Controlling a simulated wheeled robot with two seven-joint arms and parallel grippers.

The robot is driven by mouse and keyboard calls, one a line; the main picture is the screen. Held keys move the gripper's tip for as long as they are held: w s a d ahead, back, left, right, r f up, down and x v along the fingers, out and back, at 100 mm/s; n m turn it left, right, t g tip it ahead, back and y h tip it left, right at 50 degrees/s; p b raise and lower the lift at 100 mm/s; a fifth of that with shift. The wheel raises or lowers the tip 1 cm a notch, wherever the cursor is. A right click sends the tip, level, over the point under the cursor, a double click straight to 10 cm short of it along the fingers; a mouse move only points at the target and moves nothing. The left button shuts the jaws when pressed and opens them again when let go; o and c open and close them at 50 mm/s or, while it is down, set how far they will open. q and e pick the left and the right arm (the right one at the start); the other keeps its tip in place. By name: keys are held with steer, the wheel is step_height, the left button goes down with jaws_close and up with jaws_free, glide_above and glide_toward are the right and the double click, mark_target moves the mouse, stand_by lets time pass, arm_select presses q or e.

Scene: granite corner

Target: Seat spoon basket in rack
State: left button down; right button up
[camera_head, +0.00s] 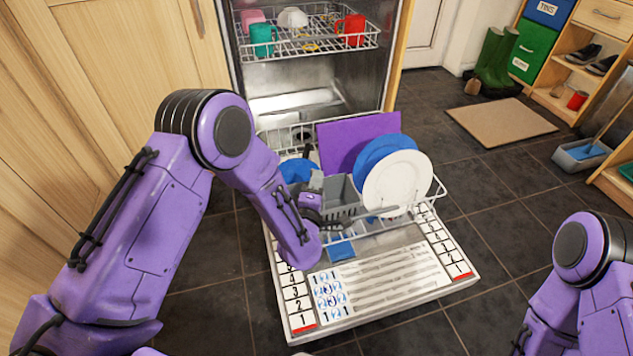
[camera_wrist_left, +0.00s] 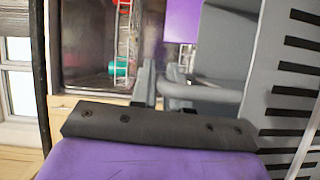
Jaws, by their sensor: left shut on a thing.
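The grey spoon basket (camera_head: 341,192) is at the front of the pulled-out lower rack (camera_head: 440,188), left of the plates. It looks roughly upright; whether it rests on the rack or hangs just above it, I cannot tell. My left gripper (camera_head: 310,203) is shut on the basket at its left side, its tips partly hidden by my wrist. In the left wrist view the fingers (camera_wrist_left: 158,88) close at a grey bar beside the slotted basket wall (camera_wrist_left: 290,85). My right arm shows at the lower right, but its gripper is out of view.
A white plate (camera_head: 397,182), a blue plate (camera_head: 376,152) and a purple board (camera_head: 350,138) stand in the lower rack. A blue item (camera_head: 298,170) lies left of the basket. The open dishwasher door (camera_head: 380,285) is below. The upper rack (camera_head: 315,45) holds several mugs.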

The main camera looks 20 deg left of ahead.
stand_by(0.4)
arm_select(q)
steer(key=shift+f+b, duration=0.5)
steer(key=shift+f, duration=0.45)
steer(key=shift+a+f+b, duration=0.2)
steer(key=shift+f+b, duration=0.95)
steer(key=shift+f, duration=0.3)
steer(key=shift+r, duration=0.15)
steer(key=r+p, duration=0.2)
steer(key=r, duration=0.1)
steer(key=shift+d+p, duration=0.2)
steer(key=shift+p, duration=0.1)
steer(key=shift+r+p, duration=0.1)
steer(key=shift+p, duration=0.35)
stand_by(1.0)
